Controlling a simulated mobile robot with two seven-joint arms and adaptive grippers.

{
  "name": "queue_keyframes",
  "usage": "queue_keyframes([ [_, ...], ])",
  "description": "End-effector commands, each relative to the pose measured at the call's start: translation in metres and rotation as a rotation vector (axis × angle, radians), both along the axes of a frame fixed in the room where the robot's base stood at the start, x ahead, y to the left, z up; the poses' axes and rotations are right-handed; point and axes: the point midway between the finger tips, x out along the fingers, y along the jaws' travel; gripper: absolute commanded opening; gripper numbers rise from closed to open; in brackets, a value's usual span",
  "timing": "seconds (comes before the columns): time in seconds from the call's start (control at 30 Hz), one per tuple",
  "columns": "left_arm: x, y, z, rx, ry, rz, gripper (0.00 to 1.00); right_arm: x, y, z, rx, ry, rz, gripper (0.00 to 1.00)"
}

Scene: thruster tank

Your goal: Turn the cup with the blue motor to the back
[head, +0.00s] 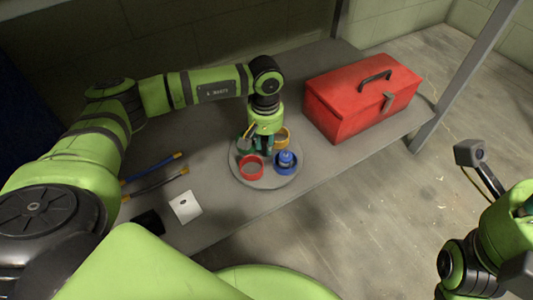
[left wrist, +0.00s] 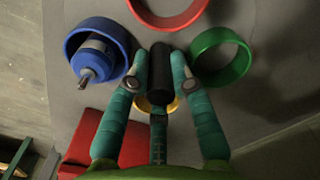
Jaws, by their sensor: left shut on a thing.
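A round grey turntable (head: 262,181) on the table carries four cups. The blue cup (head: 286,169) is at its right, with the blue motor (head: 286,157) inside; in the left wrist view the blue cup (left wrist: 118,32) and motor (left wrist: 92,58) are at upper left. The red cup (head: 251,168) is at the front, the yellow cup (head: 283,137) at the back right, and the green cup (head: 244,146) at the back left, partly hidden. My left gripper (head: 264,147) is over the middle, its fingers shut around an upright black post (left wrist: 161,68).
A red toolbox (head: 362,98) stands on the table right of the turntable. Cables (head: 152,168), a white card (head: 185,206) and a black object (head: 148,222) lie at the left. The table's front edge is close to the turntable. My right arm shows at the right edge.

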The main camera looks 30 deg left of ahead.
Motion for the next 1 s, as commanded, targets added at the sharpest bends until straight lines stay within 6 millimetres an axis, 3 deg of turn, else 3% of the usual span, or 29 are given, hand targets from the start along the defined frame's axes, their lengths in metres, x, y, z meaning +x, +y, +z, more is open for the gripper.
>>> queue_keyframes([
  [0.4,-0.0002,0.0001,-0.0004,0.001,0.0,-0.063,0.0,0.0,0.0,-0.002,0.0,0.0,0.0,0.45],
  [0.7,0.0001,0.0005,-0.0009,0.001,-0.001,-0.304,0.0,0.0,0.0,-0.0098,0.0,0.0,0.0,0.45],
  [1.0,-0.0002,0.0004,0.0,0.001,0.0,-0.353,0.0,0.0,0.0,-0.0099,0.0,0.0,0.0,0.45],
])
